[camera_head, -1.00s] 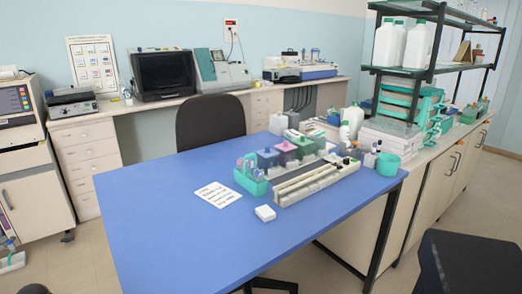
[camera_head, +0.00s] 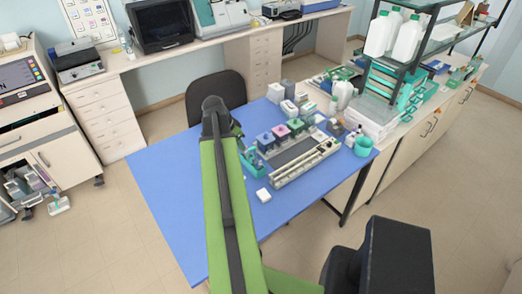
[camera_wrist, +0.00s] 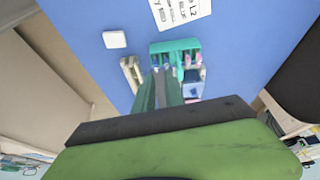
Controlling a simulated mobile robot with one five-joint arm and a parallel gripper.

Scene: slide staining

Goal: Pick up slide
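No glass slide can be made out clearly in either view. A teal holder (camera_head: 252,162) with small items in it stands on the blue table, partly behind my arm; it also shows in the wrist view (camera_wrist: 160,47). Beside it is a long tray with cream rails (camera_head: 305,165). My gripper (camera_wrist: 163,72) points towards the teal holder in the wrist view, its two narrow fingers close together. Whether they touch or hold anything is too small to tell. In the head view my arm hides the gripper's tips.
Staining jars with coloured lids (camera_head: 281,131) stand in a row behind the tray. A small white box (camera_head: 263,195) lies in front of it; the wrist view shows a printed card (camera_wrist: 180,12). The blue table's (camera_head: 165,190) left side is clear. A black chair (camera_head: 217,92) stands behind it.

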